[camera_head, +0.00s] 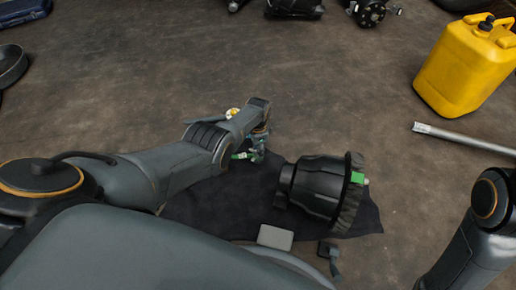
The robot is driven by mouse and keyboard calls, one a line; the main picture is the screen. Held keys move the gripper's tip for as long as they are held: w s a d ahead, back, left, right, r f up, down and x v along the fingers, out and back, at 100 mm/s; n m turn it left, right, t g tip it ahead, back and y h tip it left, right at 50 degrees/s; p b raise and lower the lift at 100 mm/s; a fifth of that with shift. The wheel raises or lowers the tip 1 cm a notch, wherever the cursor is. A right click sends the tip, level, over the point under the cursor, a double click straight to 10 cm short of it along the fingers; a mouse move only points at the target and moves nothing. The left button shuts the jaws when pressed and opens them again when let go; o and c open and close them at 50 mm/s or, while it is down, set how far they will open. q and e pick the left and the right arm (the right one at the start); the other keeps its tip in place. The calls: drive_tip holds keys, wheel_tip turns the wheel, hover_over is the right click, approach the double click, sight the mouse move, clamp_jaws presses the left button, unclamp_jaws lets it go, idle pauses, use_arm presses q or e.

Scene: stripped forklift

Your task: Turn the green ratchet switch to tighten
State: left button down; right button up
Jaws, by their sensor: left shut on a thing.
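My left gripper (258,152) is at the end of my left arm, near the middle of the view, over a dark cloth. It is shut on a small tool with a green part (241,156), which looks like the ratchet. Most of the tool is hidden by the gripper and wrist, and the switch's position is too small to tell. My right arm shows only at the lower right; its gripper is out of view.
A black ribbed drum-like part (318,188) with a green tab (357,178) lies on the dark cloth (205,208), right of the left gripper. A yellow canister (462,68) and a metal bar (465,138) are at right. Open brown floor lies beyond.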

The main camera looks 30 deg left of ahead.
use_arm(q)
drive_tip(key=shift+m, duration=0.6)
drive_tip(key=c, duration=1)
unclamp_jaws()
drive_tip(key=shift+w+r, duration=0.1)
drive_tip(key=shift+r, duration=0.65)
wheel_tip(320, 180, up, 10)
drive_tip(key=shift+r, duration=0.25)
